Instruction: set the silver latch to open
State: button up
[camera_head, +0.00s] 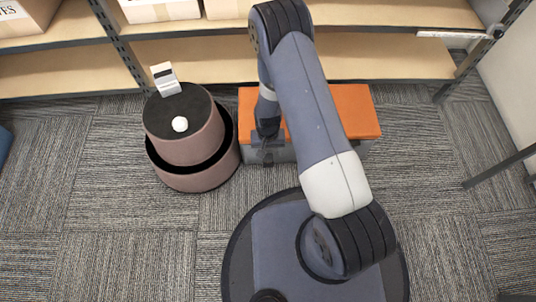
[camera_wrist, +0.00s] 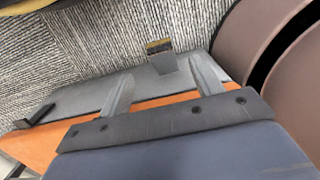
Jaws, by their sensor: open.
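A grey box with an orange top (camera_head: 355,108) stands on the carpet under my arm. In the wrist view its grey front face (camera_wrist: 80,98) and an orange strip (camera_wrist: 150,102) show. A small silver-grey latch piece (camera_wrist: 163,63) with a dark and yellowish end sticks out from the grey face. My gripper (camera_wrist: 161,68) is open, with one finger on each side of this piece and a gap to both. I cannot tell the latch's exact setting. In the head view my gripper (camera_head: 264,152) is at the box's front left, and it hides the latch there.
A dark piece (camera_wrist: 36,117) sits farther left on the box's grey face. Wooden shelves (camera_head: 200,62) run behind. Carpet in front is clear.

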aim_at(268, 163)
notch_tip(268, 163, up, 3)
jog(key=shift+w+r+p, duration=0.1)
jog(key=shift+p, duration=0.2)
jog(key=f+b, duration=0.1)
jog(key=f, duration=0.2)
jog(key=f+b, duration=0.2)
jog(key=f, duration=0.2)
jog(key=s+f+b, duration=0.1)
jog(key=f, duration=0.3)
jog(key=shift+f, duration=0.25)
jog(key=shift+r, duration=0.1)
jog(key=shift+s+t, duration=0.15)
jog(key=shift+t, duration=0.15)
